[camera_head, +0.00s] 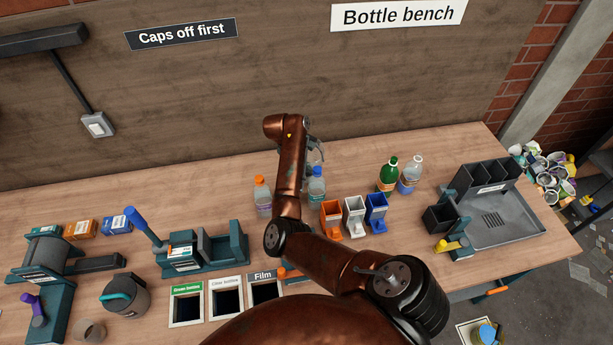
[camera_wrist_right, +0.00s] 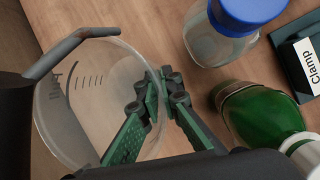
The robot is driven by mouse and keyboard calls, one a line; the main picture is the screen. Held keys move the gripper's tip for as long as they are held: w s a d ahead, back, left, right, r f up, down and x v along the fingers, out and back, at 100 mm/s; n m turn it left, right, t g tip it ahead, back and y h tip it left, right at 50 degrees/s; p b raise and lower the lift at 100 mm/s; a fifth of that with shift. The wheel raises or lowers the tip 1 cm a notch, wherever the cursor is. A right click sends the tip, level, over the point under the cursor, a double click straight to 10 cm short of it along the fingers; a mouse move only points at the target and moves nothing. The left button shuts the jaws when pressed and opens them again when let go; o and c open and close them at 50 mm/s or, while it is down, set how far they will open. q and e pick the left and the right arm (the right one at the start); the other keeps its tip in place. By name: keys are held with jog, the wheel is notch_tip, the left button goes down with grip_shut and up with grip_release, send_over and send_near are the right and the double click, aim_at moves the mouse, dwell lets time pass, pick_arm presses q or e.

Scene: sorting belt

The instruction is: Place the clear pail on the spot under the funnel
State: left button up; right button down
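The clear pail (camera_wrist_right: 85,100) fills the left of the right wrist view, with dark measuring marks on its wall and a grey handle (camera_wrist_right: 70,50). My right gripper (camera_wrist_right: 160,90) has its green fingers close together on the pail's wall at its right side, seemingly pinching it. In the head view the right gripper (camera_head: 315,148) is at the back middle of the bench, mostly hidden by my own arm. The pail is hardly visible there. I cannot make out the funnel or the spot under it. My left gripper is not in view.
In the wrist view a blue-capped bottle (camera_wrist_right: 225,35) and a green bottle (camera_wrist_right: 265,115) are close right of the gripper. In the head view, small orange, white and blue bins (camera_head: 354,217) stand right of my arm. A grey tray (camera_head: 505,225) is at the right. The bench's back left is clear.

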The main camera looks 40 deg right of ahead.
jog(key=shift+f, duration=1.85)
jog(key=shift+f, duration=0.15)
jog(key=c, duration=2.1)
grip_release()
